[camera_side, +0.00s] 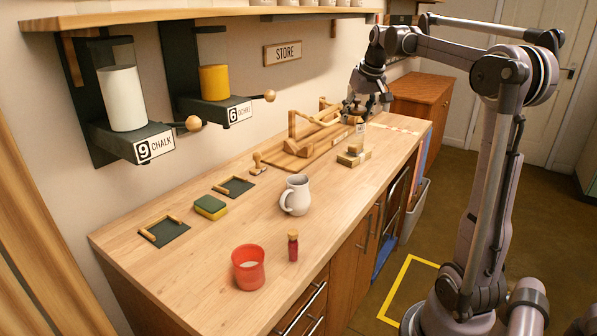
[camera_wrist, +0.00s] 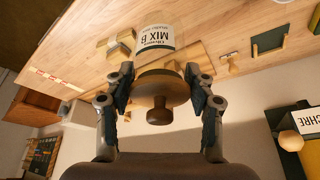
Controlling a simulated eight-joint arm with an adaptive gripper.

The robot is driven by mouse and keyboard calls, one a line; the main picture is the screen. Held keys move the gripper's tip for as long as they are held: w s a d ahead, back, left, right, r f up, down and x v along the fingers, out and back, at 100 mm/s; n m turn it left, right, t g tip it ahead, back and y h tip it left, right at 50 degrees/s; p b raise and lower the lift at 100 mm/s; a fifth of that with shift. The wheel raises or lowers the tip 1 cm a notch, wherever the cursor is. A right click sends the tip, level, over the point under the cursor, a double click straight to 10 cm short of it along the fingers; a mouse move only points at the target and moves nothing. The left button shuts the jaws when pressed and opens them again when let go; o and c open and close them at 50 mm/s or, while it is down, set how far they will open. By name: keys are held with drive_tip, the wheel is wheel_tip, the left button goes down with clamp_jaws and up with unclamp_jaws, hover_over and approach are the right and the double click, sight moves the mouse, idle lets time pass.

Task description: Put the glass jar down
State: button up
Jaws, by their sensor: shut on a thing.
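The glass jar (camera_wrist: 155,40) has a round wooden lid (camera_wrist: 160,88) with a knob and a white label reading "MIX B". In the wrist view it sits between the two fingers of my gripper (camera_wrist: 160,78), which are shut on it around the lid. In the side view my gripper (camera_side: 370,103) is over the far end of the wooden counter (camera_side: 205,270), and the small jar (camera_side: 360,131) shows below it. The jar looks roughly upright. I cannot tell whether its base touches the counter.
Stacked wooden blocks (camera_side: 353,156) stand close to the jar. A wooden rack (camera_side: 300,158) is behind, near the wall. A white jug (camera_side: 295,195), red cup (camera_side: 248,268), small red bottle (camera_side: 293,246) and sponge (camera_side: 211,207) stand nearer.

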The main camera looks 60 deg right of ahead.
sight(361, 129)
drive_tip(key=shift+s+d+f, duration=0.2)
drive_tip(key=shift+s+d, duration=0.2)
drive_tip(key=shift+d, duration=0.15)
drive_tip(key=shift+s+d+f, duration=0.2)
drive_tip(key=shift+s+d, duration=0.2)
drive_tip(key=shift+d, duration=0.1)
wheel_tip(361, 129, down, 3)
drive_tip(key=shift+f, duration=0.1)
drive_tip(key=shift+w+a+f, duration=0.15)
drive_tip(key=shift+f, duration=0.4)
drive_tip(key=shift+w+a+f, duration=0.75)
drive_tip(key=shift+w+f, duration=1)
drive_tip(key=shift+f, duration=0.05)
drive_tip(key=shift+w+a+f, duration=0.8)
drive_tip(key=shift+w+f, duration=0.95)
drive_tip(key=shift+f, duration=0.1)
drive_tip(key=shift+w+a+f, duration=0.75)
drive_tip(key=shift+w+f, duration=1)
drive_tip(key=shift+f, duration=0.05)
drive_tip(key=shift+f, duration=0.2)
drive_tip(key=o, duration=1.3)
drive_tip(key=shift+r, duration=0.1)
